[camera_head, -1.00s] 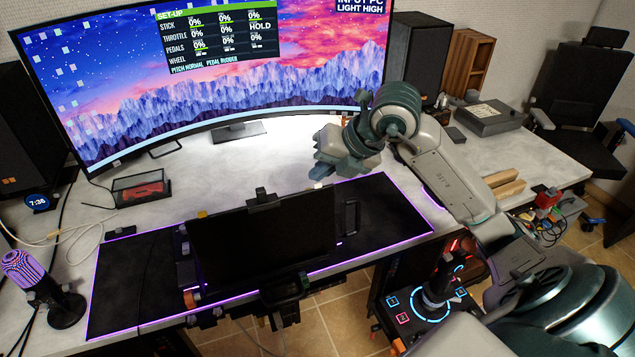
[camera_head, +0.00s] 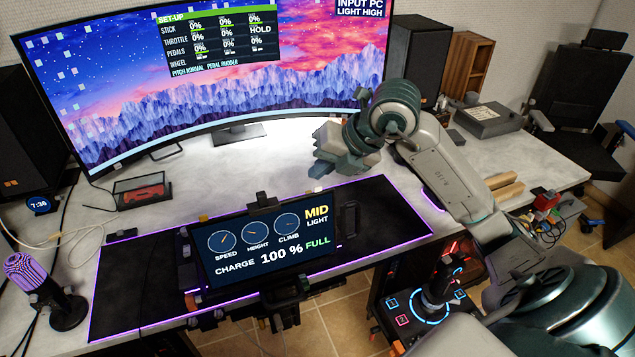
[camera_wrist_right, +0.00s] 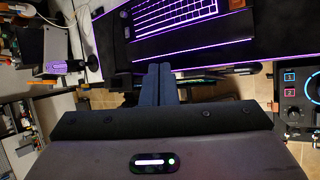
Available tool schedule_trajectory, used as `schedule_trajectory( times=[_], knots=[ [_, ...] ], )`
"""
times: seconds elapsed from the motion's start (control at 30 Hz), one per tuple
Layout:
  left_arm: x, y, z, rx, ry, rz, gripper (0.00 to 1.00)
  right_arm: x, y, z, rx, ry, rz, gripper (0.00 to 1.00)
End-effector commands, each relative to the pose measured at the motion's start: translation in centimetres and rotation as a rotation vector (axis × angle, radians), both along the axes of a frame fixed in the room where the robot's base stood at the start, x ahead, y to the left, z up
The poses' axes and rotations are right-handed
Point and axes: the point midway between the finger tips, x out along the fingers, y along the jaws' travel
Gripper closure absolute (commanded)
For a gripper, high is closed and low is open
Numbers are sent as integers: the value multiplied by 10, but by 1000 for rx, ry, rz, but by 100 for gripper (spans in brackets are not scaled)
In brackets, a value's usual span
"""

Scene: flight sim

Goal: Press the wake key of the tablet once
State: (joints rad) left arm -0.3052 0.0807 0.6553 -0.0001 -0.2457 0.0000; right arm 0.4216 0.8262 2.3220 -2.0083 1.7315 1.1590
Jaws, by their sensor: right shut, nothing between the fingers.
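The tablet (camera_head: 262,268) sits in a clamp mount at the front edge of the desk. Its screen is lit and shows three dials, "MID LIGHT" and "CHARGE 100 % FULL". I cannot make out the wake key. My right gripper (camera_head: 325,166) is behind and above the tablet's upper right corner, apart from it, over the desk. Its blue fingers also show in the right wrist view (camera_wrist_right: 160,72), shut with nothing between them. My left gripper is not in view.
A wide curved monitor (camera_head: 210,85) stands at the back. A purple-lit mat (camera_head: 385,205) lies under the tablet. A microphone (camera_head: 45,290) stands at the left, and a joystick panel (camera_head: 430,300) is at the lower right. The pale desk between monitor and mat is mostly clear.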

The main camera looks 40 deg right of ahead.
Motion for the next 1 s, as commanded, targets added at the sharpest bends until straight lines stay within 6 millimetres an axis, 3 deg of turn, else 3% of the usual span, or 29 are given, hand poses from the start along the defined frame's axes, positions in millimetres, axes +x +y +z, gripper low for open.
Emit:
schedule_trajectory(
  times=[0.27,0.8,1.0],
  knots=[
    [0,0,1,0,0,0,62,0,0,1,0,0,0,100],
    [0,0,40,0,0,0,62,8,-2,49,1,0,0,100],
    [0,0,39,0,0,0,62,9,-2,49,1,0,-1,100]
  ],
)
